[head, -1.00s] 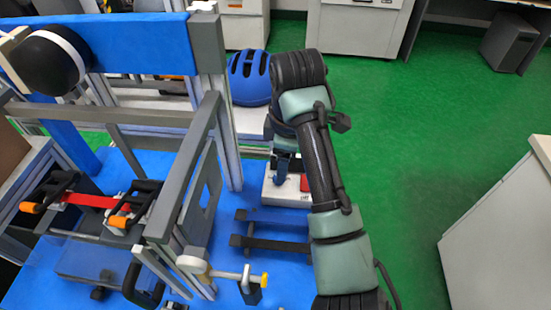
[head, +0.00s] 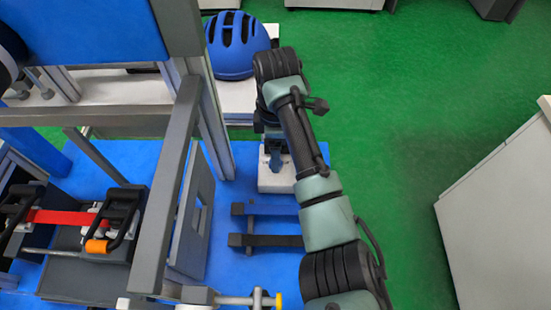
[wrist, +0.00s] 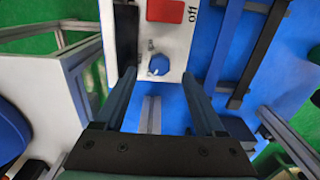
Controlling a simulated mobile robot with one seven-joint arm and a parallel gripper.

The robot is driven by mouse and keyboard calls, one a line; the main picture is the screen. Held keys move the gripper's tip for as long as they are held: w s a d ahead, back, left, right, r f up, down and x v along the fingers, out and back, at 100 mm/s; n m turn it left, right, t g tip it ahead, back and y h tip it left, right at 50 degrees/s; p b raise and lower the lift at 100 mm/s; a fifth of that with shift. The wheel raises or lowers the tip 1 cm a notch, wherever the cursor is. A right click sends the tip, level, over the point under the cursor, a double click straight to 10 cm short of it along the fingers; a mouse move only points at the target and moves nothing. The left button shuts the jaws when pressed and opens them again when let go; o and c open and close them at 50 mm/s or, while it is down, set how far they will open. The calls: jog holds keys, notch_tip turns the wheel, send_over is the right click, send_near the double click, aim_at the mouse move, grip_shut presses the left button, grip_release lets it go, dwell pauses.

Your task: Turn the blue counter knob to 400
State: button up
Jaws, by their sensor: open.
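The blue knob (wrist: 158,65) sits on the top face of a white counter box (wrist: 150,22), below a red rectangular part (wrist: 166,10) and near the printed word "off". My gripper (wrist: 159,75) is open, with one finger on each side of the knob in the wrist view. I cannot tell whether either finger touches it. No number or reading is legible. In the head view the white box (head: 276,180) stands on the blue base under my gripper (head: 276,160), and the knob is hidden there.
A blue helmet (head: 236,45) rests on a white block behind the box. Dark bars (head: 265,240) lie in front of the box. The grey frame (head: 178,190) stands to the left. Green floor (head: 390,130) is open to the right.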

jog(key=shift+f+b, duration=0.3)
jog(key=shift+f, duration=1.6)
grip_shut()
